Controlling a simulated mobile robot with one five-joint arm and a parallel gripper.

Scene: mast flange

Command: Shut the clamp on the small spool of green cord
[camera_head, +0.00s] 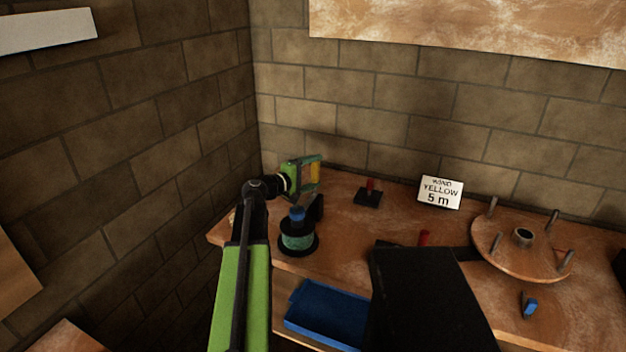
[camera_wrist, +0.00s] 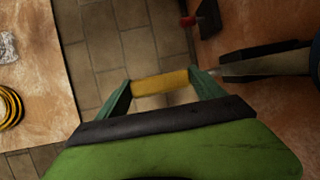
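The small spool of green cord (camera_head: 298,242) stands upright on the wooden bench in the head view, near its left front corner. It has dark flanges and a blue piece on top. A dark part (camera_head: 316,208) stands close behind it; I cannot tell whether this is a clamp. My gripper (camera_head: 314,172) is above and beyond the spool, apart from it. In the wrist view my gripper (camera_wrist: 160,83) has its teal fingers on both ends of a yellow bar (camera_wrist: 160,83). The spool does not show in the wrist view.
A black block with a red knob (camera_head: 369,196) and a white sign (camera_head: 440,192) stand at the back. A wooden disc with pegs (camera_head: 500,245) is at right. A blue tray (camera_head: 325,315) is in front. Walls close in behind and left. The wrist view shows a yellow coil (camera_wrist: 10,107).

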